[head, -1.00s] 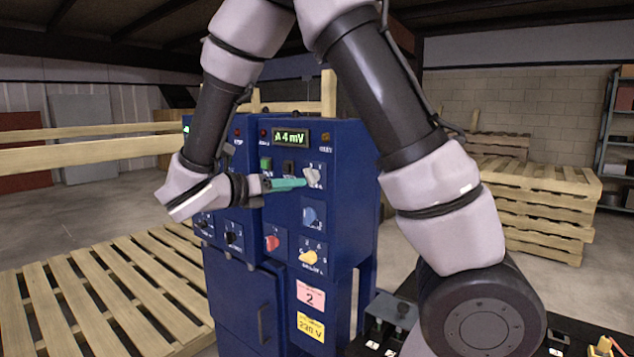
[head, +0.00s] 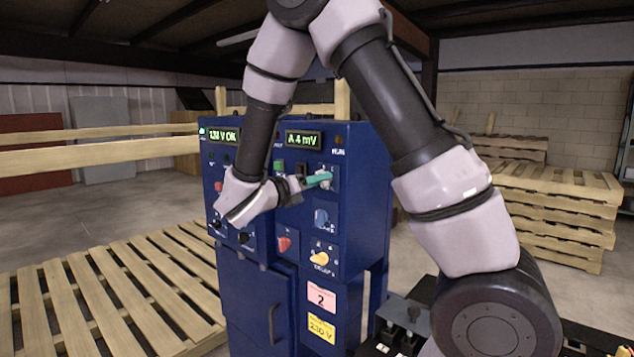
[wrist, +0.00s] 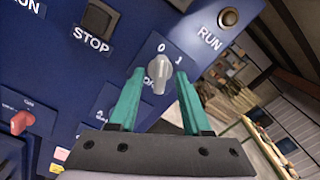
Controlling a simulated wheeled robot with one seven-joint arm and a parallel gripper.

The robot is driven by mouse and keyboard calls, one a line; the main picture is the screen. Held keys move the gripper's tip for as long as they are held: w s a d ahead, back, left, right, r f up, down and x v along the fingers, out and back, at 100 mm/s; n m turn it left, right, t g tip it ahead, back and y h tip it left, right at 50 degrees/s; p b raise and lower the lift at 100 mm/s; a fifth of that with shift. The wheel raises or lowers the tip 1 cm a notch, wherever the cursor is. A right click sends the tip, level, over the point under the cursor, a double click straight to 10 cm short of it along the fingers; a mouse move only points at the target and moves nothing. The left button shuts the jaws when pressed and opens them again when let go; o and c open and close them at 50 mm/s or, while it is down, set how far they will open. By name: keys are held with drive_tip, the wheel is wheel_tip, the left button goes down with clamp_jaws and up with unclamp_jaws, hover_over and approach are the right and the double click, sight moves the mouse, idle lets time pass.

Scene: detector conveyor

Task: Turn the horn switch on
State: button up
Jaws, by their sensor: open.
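The pale grey rotary switch (wrist: 159,72) is on the blue panel in the wrist view, with 0 and 1 printed above it. Its grip seems to point towards the 0. Its name label is mostly hidden, so I cannot read it in full. My gripper (wrist: 160,76) is open, with one teal finger on each side of the knob in this view. I cannot tell whether the fingers touch it. In the head view the teal fingers (head: 318,180) are at the same pale knob (head: 328,174), at the panel's upper right, and partly cover it.
The blue cabinet (head: 355,215) also carries a blue knob (head: 320,217), a red knob (head: 284,244) and a yellow knob (head: 321,258) below. A STOP button (wrist: 100,18) and a RUN button (wrist: 229,17) are near the switch. Pallets (head: 110,300) lie left.

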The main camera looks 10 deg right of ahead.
clamp_jaws()
drive_tip(key=shift+m, duration=0.3)
drive_tip(key=m, duration=1.1)
drive_tip(key=shift+w, duration=0.1)
drive_tip(key=shift+m, duration=0.3)
idle(0.4)
unclamp_jaws()
